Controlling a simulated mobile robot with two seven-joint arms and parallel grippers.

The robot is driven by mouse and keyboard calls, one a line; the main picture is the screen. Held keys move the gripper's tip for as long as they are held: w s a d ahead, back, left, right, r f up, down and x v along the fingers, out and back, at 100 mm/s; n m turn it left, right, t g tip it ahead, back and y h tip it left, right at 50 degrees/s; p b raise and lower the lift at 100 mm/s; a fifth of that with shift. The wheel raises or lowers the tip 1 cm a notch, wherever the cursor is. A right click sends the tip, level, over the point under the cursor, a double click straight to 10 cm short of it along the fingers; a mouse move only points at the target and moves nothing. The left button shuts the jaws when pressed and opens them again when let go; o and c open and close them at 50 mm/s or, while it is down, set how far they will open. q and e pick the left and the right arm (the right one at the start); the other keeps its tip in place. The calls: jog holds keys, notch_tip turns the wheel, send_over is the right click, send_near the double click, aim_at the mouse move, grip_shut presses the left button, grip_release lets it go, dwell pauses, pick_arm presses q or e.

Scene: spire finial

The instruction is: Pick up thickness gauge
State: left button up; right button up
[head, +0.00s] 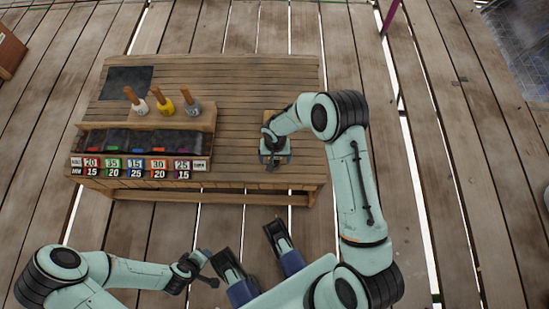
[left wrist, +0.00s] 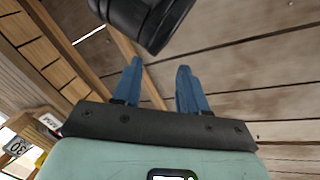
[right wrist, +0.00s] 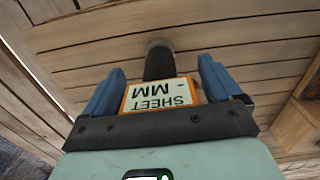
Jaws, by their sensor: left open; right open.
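In the right wrist view, a label plate (right wrist: 160,96) with an orange border reads "SHEET MM", upside down. A dark cylinder (right wrist: 159,62) stands just beyond it; the two look like the thickness gauge, but I cannot tell whether they are joined. My right gripper (right wrist: 160,66) is open, with its blue fingers on either side of the plate and a gap to each. In the head view my right gripper (head: 275,160) is over the right part of the wooden bench, and hides most of what is below it. My left gripper (head: 207,271) is open and empty, off the bench's front.
The wooden bench (head: 245,80) has a rack of numbered labels (head: 135,165) at its front left. Behind it stand three wooden-handled tools (head: 163,103) with white, yellow and grey bases. A dark pad (head: 126,83) lies back left. The bench's back right is clear.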

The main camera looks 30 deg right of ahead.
jog(key=c, duration=1.2)
jog(key=shift+o, duration=0.2)
pick_arm(q)
jog(key=s+d+r+g+h+p, duration=0.1)
jog(key=s+d+r+g+p, duration=0.1)
jog(key=s+d+r+p, duration=0.1)
jog(key=s+r+p, duration=0.1)
jog(key=s+r, duration=0.1)
jog(key=s, duration=0.1)
jog(key=shift+s+m, duration=0.3)
jog(key=shift+s, duration=0.05)
pick_arm(e)
notch_tip(320, 180, up, 20)
